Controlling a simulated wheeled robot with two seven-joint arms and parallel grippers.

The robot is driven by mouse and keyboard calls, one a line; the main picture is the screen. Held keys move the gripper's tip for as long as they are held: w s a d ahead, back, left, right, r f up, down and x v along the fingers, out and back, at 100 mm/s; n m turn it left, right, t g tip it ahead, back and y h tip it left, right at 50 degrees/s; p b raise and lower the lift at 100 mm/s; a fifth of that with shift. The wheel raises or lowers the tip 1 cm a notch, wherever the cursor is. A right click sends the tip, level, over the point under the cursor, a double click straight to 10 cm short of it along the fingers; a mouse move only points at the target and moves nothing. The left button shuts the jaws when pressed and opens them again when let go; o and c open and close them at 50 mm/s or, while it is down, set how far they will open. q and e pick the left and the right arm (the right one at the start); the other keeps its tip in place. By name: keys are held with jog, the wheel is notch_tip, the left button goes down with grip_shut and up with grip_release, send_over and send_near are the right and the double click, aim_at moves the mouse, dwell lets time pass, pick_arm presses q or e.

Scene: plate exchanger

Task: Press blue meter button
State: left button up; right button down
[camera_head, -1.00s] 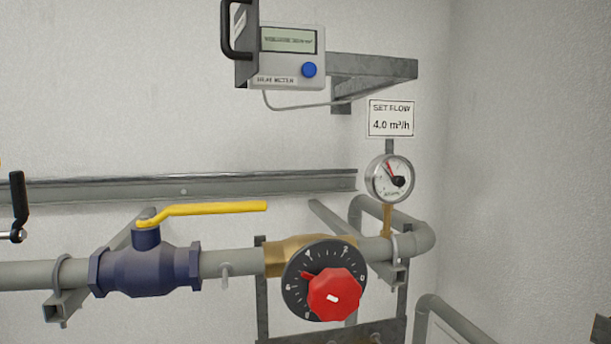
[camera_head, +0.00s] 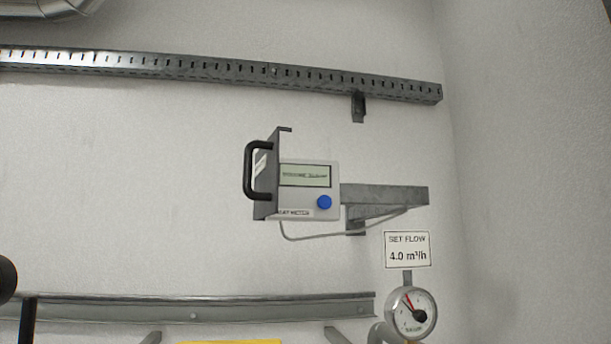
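The heat meter (camera_head: 309,203) is a pale grey box with a display, held on a wall bracket near the middle of the head view. Its round blue button (camera_head: 324,202) is at the lower right of its face, uncovered. The display (camera_head: 305,175) shows a line of text too blurred to read surely. A metal plate with a black handle (camera_head: 250,171) stands at the meter's left side. Neither of my grippers is in view, and nothing touches the button.
A grey bracket arm (camera_head: 385,196) extends right of the meter. A perforated rail (camera_head: 200,69) runs above. Below are a "SET FLOW 4.0 m³/h" sign (camera_head: 407,249), a round gauge (camera_head: 411,313) and a lower rail (camera_head: 190,309). A yellow piece (camera_head: 230,342) shows at the bottom edge.

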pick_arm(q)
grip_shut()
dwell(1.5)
